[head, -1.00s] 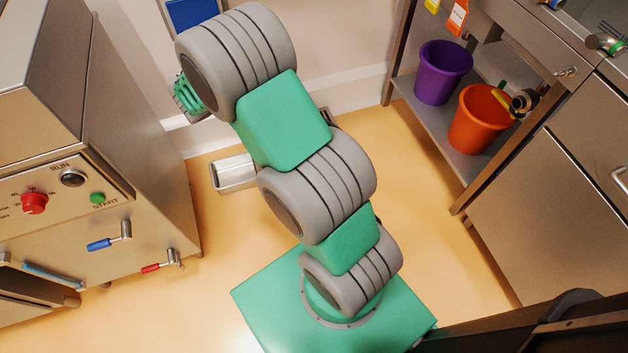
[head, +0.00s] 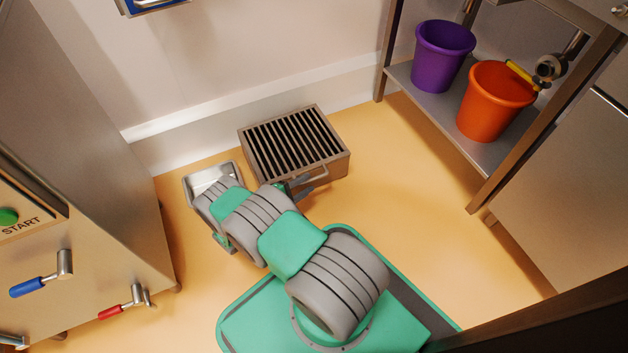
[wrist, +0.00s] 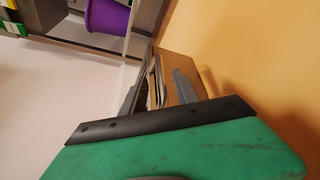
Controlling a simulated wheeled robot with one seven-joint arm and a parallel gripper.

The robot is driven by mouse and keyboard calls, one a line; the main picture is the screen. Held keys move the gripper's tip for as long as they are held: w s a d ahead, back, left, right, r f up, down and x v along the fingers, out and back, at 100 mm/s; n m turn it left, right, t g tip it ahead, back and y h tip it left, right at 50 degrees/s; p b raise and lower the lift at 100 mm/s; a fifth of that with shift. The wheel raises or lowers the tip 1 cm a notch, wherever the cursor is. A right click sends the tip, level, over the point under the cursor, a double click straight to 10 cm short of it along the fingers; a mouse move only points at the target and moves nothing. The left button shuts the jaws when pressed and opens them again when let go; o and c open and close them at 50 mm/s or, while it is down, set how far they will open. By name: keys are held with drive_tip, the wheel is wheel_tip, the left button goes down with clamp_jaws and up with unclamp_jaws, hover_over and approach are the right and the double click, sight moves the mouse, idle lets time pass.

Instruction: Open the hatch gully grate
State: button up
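The gully grate (head: 270,150) is a dark slatted top on a low brown metal box (head: 325,168) on the floor by the wall. Its top lies flat and closed. A grey bar handle (head: 312,181) sticks out from the box's front side. My gripper (head: 296,187) is low at this front side, close to the handle and partly hidden by my arm. In the wrist view, the two grey fingers of my gripper (wrist: 158,92) are apart, with the box (wrist: 178,68) beyond them. A light bar shows between the fingers; I cannot tell whether they touch it.
A metal tray (head: 195,184) stands left of the box, close to my arm. A steel machine (head: 110,215) with blue and red levers fills the left. A shelf (head: 400,76) with a purple bucket (head: 443,58) and an orange bucket (head: 488,108) stands right. Floor between box and shelf is clear.

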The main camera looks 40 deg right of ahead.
sight(311, 181)
drive_tip(key=b+x, duration=0.1)
drive_tip(key=x, duration=0.4)
drive_tip(key=shift+f, duration=0.1)
drive_tip(key=shift+c, duration=0.3)
drive_tip(key=shift+a, duration=0.1)
clamp_jaws()
drive_tip(key=shift+s, duration=0.1)
idle(0.7)
